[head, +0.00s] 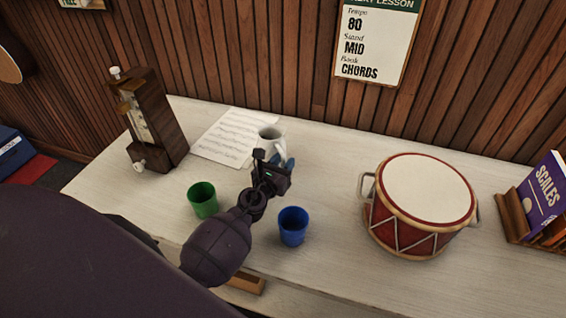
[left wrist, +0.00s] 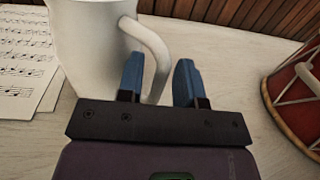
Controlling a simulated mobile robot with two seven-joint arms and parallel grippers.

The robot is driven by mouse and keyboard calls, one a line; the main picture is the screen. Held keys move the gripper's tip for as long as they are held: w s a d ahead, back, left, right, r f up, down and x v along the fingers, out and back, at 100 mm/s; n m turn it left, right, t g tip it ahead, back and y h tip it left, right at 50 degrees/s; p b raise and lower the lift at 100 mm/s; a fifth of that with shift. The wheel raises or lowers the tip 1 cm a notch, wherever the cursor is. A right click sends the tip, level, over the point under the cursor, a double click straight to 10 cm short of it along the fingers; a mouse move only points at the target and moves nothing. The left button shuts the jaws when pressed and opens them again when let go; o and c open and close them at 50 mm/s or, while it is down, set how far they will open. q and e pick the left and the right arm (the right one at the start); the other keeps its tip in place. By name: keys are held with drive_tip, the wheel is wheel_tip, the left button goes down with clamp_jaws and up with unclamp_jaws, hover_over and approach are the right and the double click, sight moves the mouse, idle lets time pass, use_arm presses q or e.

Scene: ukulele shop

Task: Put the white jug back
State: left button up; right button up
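The white jug (head: 269,134) stands on the pale table by the sheet music, in front of the wood wall. It also shows in the left wrist view (left wrist: 90,50), with its handle to the right. My left gripper (head: 281,161) is at the near side of the jug. In the left wrist view its blue fingers (left wrist: 160,80) are apart, and the lower part of the handle shows between them, closer to the left finger. The gripper does not grip it. The jug's far side is hidden. My right gripper is not in view.
A green cup (head: 202,199) and a blue cup (head: 293,226) stand on either side of my left arm. A metronome (head: 150,120) is at the left, a drum (head: 425,200) at the right, with a book rack (head: 515,220) beyond. The tabletop between blue cup and drum is clear.

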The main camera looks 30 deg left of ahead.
use_arm(q)
drive_tip(key=shift+o, duration=0.2)
drive_tip(key=shift+r, duration=0.15)
drive_tip(key=shift+s, duration=0.25)
drive_tip(key=s, duration=1)
drive_tip(key=shift+s+d+b, duration=0.2)
drive_tip(key=shift+d+b, duration=0.1)
drive_tip(key=shift+b, duration=0.05)
drive_tip(key=shift+s, duration=0.5)
